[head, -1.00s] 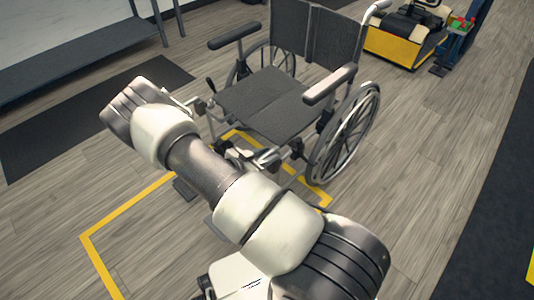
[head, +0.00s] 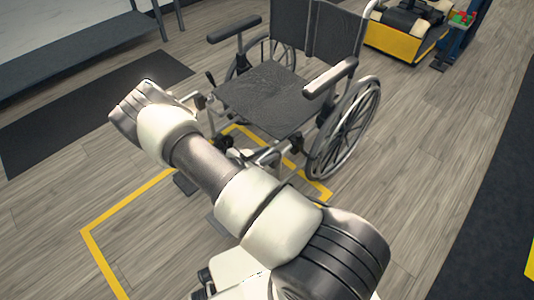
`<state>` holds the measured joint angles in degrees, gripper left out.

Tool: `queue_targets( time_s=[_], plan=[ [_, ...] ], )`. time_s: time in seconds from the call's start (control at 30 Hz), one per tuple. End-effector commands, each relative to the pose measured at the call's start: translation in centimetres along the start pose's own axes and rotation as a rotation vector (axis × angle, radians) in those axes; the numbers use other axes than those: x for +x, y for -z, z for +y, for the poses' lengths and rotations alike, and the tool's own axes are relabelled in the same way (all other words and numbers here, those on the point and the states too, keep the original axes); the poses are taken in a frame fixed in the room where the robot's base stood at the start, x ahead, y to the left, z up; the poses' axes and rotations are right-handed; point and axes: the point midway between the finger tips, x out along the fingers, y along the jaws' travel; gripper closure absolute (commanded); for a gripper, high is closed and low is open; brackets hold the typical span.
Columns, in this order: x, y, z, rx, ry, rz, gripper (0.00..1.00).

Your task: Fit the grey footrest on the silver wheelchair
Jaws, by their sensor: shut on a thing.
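The silver wheelchair (head: 345,125) stands upright with its dark seat (head: 268,98) facing the lower left, towards my arm. My arm crosses in front of it, from the lower right to the upper left. My gripper is hidden behind or below my own arm links. A small dark grey plate (head: 185,184) shows low in front of the chair, just below my forearm. I cannot tell which of these is the grey footrest, or whether either touches the chair. The chair's front left frame is partly covered by my wrist.
Yellow floor tape (head: 130,203) marks an area under and before the chair. A grey bench (head: 80,45) stands at the upper left, with a dark mat (head: 95,110) before it. A yellow-based machine (head: 405,38) stands at the back right. The floor right of the chair is clear.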

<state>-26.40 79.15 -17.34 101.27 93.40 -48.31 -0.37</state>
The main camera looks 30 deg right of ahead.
Motion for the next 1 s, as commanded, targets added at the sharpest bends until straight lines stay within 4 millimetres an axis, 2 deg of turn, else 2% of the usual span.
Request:
queue_targets(
  time_s=[0.17,0.2,0.3,0.67,0.87,1.0],
  plan=[
    [0.0,0.1,-0.1,0.002,0.000,0.001,1.00],
    [0.0,0.1,-0.1,0.002,0.000,0.001,0.66],
    [0.0,0.1,0.0,0.002,0.000,0.001,0.49],
    [-0.4,0.0,0.0,-0.001,0.000,-0.001,0.49],
    [-3.6,0.2,-0.1,-0.001,0.003,-0.002,0.49],
    [-7.1,0.2,-0.1,0.001,0.003,-0.003,0.49]
  ],
)
